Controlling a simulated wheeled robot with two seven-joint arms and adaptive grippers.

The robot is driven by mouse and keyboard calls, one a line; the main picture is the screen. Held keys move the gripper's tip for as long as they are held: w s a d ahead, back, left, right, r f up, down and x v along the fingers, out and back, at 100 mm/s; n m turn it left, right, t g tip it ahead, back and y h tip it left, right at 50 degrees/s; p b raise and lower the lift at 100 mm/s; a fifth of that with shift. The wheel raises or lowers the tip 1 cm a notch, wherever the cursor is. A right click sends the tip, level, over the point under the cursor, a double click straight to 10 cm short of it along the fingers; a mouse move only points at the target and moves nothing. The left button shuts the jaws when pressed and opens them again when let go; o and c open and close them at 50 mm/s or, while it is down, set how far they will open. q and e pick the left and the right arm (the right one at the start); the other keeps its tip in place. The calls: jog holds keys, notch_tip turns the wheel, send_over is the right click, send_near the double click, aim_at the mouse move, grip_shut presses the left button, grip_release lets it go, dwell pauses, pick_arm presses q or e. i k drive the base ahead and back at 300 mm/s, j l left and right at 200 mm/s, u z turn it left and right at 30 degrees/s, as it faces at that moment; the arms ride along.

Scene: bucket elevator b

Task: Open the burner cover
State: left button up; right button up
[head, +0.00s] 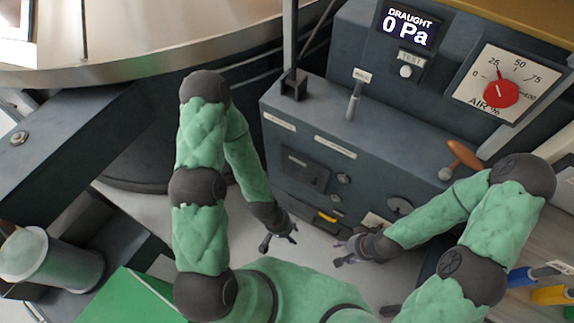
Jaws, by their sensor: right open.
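A dark grey cabinet (320,117) stands ahead, with a small dark rectangular panel (305,168) on its front face. This panel may be the burner cover; it looks shut, and no label on it can be read. My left gripper (279,243) is open and empty in front of the cabinet, below the panel. My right gripper (340,252) is open and empty, to the right of the left one and low in front of the cabinet. Neither gripper touches the panel. A small yellow-edged slot (327,217) sits below the panel.
A lever (355,94) stands on the cabinet top, and an orange-handled lever (464,155) is at its right. A draught display (408,25) reads 0 Pa beside a red air dial (501,95). Pale floor lies between.

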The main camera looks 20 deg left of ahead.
aim_at(309, 172)
jog(key=i+u, duration=0.15)
jog(key=u, duration=0.15)
jog(key=i+l+u, duration=0.1)
jog(key=u, duration=0.2)
jog(key=k+j+u, duration=0.1)
jog(key=k+j, duration=0.4)
